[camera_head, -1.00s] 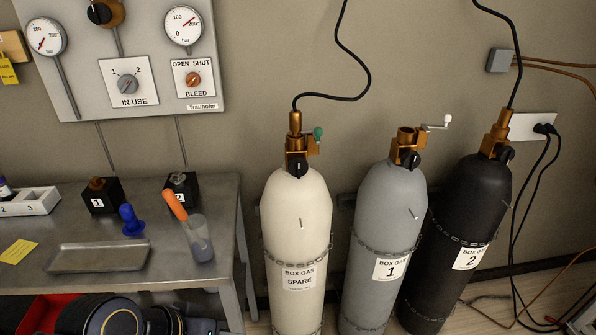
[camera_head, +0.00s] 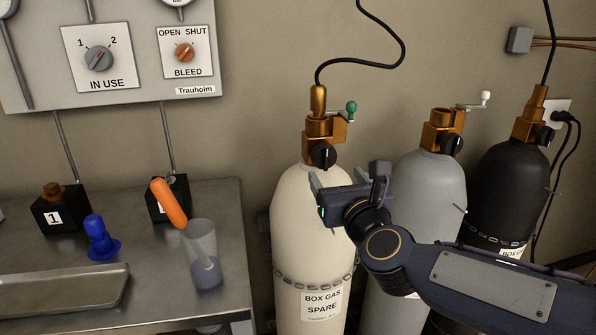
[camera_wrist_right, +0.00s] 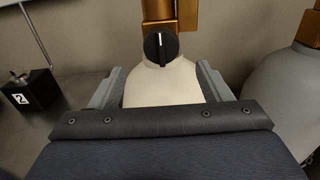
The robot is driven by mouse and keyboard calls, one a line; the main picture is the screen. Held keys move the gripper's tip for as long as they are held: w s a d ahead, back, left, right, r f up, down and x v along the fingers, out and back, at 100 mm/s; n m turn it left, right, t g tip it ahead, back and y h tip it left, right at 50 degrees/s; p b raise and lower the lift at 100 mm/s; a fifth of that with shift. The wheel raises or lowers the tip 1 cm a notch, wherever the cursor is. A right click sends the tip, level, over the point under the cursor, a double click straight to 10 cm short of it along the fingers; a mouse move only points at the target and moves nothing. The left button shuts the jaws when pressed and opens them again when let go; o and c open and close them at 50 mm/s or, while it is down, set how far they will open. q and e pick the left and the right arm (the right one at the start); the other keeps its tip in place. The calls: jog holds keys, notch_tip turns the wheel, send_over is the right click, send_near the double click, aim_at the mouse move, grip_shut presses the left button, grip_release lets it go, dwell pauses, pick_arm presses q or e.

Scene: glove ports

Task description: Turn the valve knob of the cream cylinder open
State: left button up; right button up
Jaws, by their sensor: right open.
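The cream cylinder (camera_head: 308,235), labelled BOX GAS SPARE, stands upright behind a chain. Its black valve knob (camera_head: 323,155) sits on the front of a brass valve, with a white mark that looks vertical in the right wrist view, where the knob (camera_wrist_right: 160,48) is above and beyond the fingers. My right gripper (camera_head: 318,196) is in front of the cylinder's shoulder, a little below the knob and apart from it. Its two fingers are spread and empty, as the right wrist view (camera_wrist_right: 160,82) also shows. My left gripper is not in view.
A grey cylinder (camera_head: 425,180) and a black cylinder (camera_head: 510,180) stand to the right, partly behind my right arm. A green-handled lever (camera_head: 351,108) is beside the brass valve.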

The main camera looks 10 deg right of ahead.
aim_at(327, 160)
jog(key=w, duration=0.7)
jog(key=shift+w, duration=0.15)
jog(key=c, duration=1)
